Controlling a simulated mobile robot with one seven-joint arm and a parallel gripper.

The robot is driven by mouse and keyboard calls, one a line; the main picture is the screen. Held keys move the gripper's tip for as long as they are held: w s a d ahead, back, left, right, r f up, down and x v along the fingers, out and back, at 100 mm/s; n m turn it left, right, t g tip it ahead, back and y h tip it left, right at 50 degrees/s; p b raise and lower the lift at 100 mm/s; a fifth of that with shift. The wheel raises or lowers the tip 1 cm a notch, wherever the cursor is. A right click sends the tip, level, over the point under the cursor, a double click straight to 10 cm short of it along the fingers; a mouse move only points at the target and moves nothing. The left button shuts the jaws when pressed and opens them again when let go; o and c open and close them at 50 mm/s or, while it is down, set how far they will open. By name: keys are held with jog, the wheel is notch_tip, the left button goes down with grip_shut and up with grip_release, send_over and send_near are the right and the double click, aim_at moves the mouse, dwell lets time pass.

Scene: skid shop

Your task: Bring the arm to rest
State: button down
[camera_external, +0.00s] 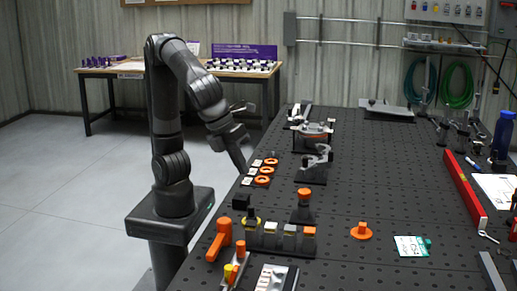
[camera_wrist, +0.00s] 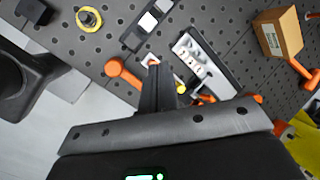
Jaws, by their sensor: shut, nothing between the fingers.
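My dark grey arm (camera_external: 165,110) rises from its base at the left side of the perforated table (camera_external: 345,205) in the external view. Its elbow is bent high and the forearm slopes down to the right. My gripper (camera_external: 242,168) points down near the table's left edge, close to the row with orange rings. In the wrist view my gripper (camera_wrist: 153,66) has its fingers together and holds nothing. The fingers hide part of the table below. I cannot tell the exact height of the tips above the table.
An orange-handled tool (camera_external: 221,240), a row of blocks (camera_external: 270,237) and an orange knob (camera_external: 304,193) stand at the table's near left. An orange round piece (camera_external: 361,231) lies mid-table. A red bar (camera_external: 464,190) lies right. A cardboard box (camera_wrist: 278,32) shows in the wrist view.

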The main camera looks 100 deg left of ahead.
jog(key=s+a+f+n, duration=0.2)
jog(key=s+a+n, duration=0.1)
jog(key=a+n, duration=0.5)
jog(key=s+a+f+n, duration=0.2)
jog(key=s+a+n, duration=0.2)
jog(key=a+n, duration=0.4)
jog(key=s+a+f+n, duration=0.1)
jog(key=s+a+n, duration=0.2)
jog(key=a+n, duration=0.5)
jog(key=a, duration=0.7)
jog(key=shift+s+f+t+h, duration=0.35)
jog(key=shift+f+t+h, duration=0.05)
